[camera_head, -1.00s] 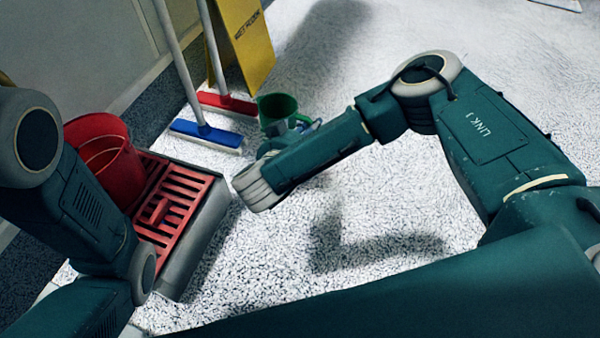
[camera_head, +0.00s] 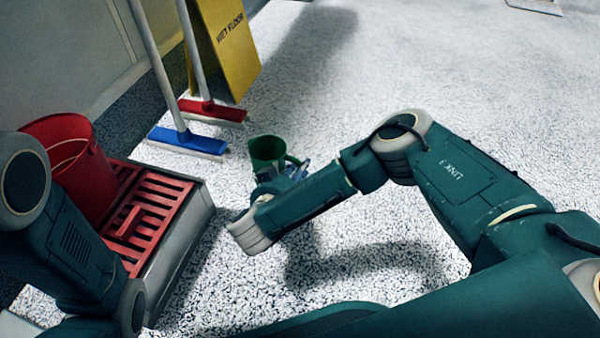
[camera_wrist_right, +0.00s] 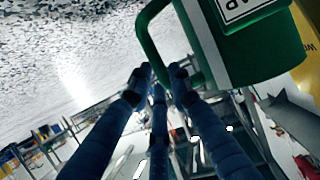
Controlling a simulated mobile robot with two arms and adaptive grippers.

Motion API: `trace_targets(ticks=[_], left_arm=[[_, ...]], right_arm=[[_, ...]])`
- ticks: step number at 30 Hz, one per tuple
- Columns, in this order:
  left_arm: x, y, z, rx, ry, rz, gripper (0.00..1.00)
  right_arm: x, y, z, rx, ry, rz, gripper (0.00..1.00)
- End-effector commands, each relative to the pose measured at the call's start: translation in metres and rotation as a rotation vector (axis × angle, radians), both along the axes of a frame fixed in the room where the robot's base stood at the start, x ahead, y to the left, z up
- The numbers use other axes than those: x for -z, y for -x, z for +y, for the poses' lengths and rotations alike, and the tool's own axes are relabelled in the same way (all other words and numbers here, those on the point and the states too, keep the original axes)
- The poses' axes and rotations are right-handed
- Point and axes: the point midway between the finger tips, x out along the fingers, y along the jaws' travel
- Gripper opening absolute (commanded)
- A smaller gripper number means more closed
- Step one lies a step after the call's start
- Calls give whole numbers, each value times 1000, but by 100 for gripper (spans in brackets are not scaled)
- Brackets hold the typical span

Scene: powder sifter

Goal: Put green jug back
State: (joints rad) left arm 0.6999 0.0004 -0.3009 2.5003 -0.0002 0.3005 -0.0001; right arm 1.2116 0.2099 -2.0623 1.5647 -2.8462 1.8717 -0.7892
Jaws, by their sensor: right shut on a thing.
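The green jug (camera_head: 265,152) hangs in my right gripper (camera_head: 294,169), above the pale floor in the head view. The jug is beyond the gripper and partly hidden by my right wrist. In the right wrist view, the jug (camera_wrist_right: 255,50) is at upper right, with a white label patch. Its handle (camera_wrist_right: 150,35) runs down to the fingertips of the right gripper (camera_wrist_right: 165,80), which is shut on it. My left arm's links show at left in the head view, but its gripper does not show.
A grey unit with a red slotted grate (camera_head: 150,215) and a red bucket (camera_head: 80,170) stands at left. Blue (camera_head: 187,138) and red (camera_head: 212,108) brooms and a yellow wet-floor sign (camera_head: 228,50) stand behind. The floor (camera_head: 420,80) right of the jug is clear.

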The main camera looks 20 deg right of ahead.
Motion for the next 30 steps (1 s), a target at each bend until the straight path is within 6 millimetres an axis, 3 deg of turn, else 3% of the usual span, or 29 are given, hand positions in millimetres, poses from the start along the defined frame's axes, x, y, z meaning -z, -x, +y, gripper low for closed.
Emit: trace_targets(ticks=[3, 4, 6, 20, 21, 30], left_arm=[[-1, 0, 0, 0, 0, 0, 40], [-1, 0, 0, 0, 0, 0, 40], [-1, 0, 0, 0, 0, 0, 40], [8, 0, 0, -1, 0, 0, 40], [-4, 0, 0, 0, 0, 2, 40], [-59, -1, 0, -1, 0, 1, 40]], right_arm=[[-1, 0, 0, -1, -1, 2, 0], [0, 1, 0, -2, -1, 4, 23], [0, 1, 0, -1, 0, 3, 37], [6, 1, 0, -1, -2, 2, 38], [-4, 5, 5, -4, -1, 3, 38], [-28, 43, 28, -5, 1, 5, 38]])
